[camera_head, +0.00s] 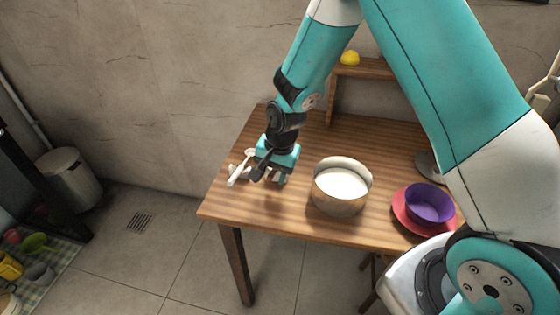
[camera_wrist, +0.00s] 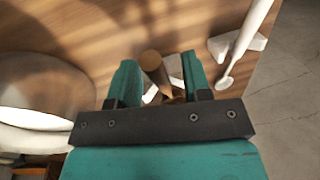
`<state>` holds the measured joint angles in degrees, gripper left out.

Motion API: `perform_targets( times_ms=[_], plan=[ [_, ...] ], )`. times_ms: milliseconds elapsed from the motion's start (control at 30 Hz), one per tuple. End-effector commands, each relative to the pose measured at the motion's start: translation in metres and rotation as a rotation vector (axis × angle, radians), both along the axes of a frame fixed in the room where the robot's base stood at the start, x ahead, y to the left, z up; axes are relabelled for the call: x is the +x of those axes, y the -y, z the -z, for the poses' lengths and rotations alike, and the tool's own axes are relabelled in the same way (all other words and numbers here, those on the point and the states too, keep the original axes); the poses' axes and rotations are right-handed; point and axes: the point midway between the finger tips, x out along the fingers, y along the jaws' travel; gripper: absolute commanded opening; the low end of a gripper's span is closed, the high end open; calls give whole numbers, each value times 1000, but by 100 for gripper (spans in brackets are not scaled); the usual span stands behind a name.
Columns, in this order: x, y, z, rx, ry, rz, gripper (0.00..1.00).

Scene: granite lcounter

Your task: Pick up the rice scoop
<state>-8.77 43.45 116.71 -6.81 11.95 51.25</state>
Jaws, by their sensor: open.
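My gripper (camera_head: 269,172) is open over the left part of the wooden table. In the wrist view its two teal fingers (camera_wrist: 159,62) stand apart. A brown, round-ended utensil (camera_wrist: 151,62) shows between them over a white rest; most of it is hidden, and I see no contact. A white, long-handled utensil (camera_head: 238,170) lies to the left of my gripper; it also shows in the wrist view (camera_wrist: 243,42), outside the fingers on the right, across another white rest (camera_wrist: 218,45). I cannot tell for sure which of the two is the rice scoop.
A round pot with white contents (camera_head: 341,184) stands right of my gripper. A purple bowl (camera_head: 429,204) sits on a red plate (camera_head: 404,219) farther right. A wooden shelf (camera_head: 372,70) bears a yellow item (camera_head: 349,58) at the back. The table's left edge is close to the white utensil.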

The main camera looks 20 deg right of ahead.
Motion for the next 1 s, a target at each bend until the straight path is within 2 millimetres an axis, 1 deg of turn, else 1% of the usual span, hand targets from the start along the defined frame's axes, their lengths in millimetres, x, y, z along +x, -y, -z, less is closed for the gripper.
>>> perform_targets(
  times_ms=[67,233,267,300,367,400,433,467,833,933,1000],
  plan=[
    [0,-1,3,0,0,0,44],
    [0,-1,3,1,1,0,44],
    [0,-1,3,1,1,0,42],
    [0,-1,3,1,1,0,33],
    [0,-1,3,1,1,0,19],
    [0,-1,3,1,1,0,10],
    [0,-1,3,1,1,0,3],
    [0,-1,3,1,1,0,0],
    [1,-1,1,0,2,-1,0],
    [1,-1,-4,1,2,-1,0],
    [1,-1,-11,1,4,-1,0]
  ],
)
